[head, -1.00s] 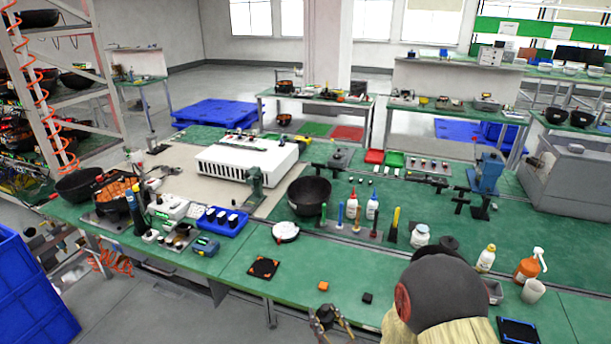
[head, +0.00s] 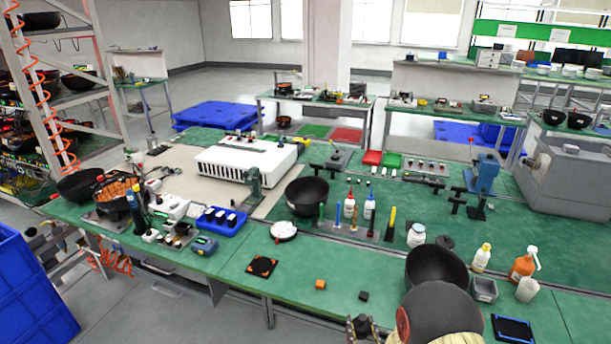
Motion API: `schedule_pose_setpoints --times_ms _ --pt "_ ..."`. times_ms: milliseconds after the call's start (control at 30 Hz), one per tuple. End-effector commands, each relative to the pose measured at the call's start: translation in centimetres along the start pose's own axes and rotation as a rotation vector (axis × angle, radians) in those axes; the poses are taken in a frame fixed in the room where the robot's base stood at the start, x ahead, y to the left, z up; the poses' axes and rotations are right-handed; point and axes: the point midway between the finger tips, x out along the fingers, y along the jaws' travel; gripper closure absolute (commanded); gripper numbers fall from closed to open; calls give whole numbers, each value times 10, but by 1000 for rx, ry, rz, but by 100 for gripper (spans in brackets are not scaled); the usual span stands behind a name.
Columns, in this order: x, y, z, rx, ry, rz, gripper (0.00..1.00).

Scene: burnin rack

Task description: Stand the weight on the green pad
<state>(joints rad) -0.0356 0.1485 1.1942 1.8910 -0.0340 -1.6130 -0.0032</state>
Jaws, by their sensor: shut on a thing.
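My gripper (head: 362,326) is at the bottom edge of the head view, in front of the bench's near edge, partly cut off and partly covered by my arm. It is shut on a small dark thing, which I take to be the weight; its shape is mostly hidden. I cannot pick out a separate green pad on the bench (head: 330,262), whose whole top is green. The pad may be behind my arm, which covers the near right part of the bench.
An orange block (head: 320,284) and a black block (head: 364,296) lie near the front edge. A black square with orange corners (head: 262,267) lies to their left. A black bowl (head: 437,265), a grey bin (head: 484,289) and bottles (head: 481,258) stand right. Bare bench lies between.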

Motion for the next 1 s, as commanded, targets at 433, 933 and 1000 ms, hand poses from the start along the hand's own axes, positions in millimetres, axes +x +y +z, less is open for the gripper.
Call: schedule_pose_setpoints --times_ms 433,933,1000 --pt "-19 27 30 3 7 71 100" --pt "-19 27 30 3 6 70 100" --pt "-19 27 30 3 7 70 100"
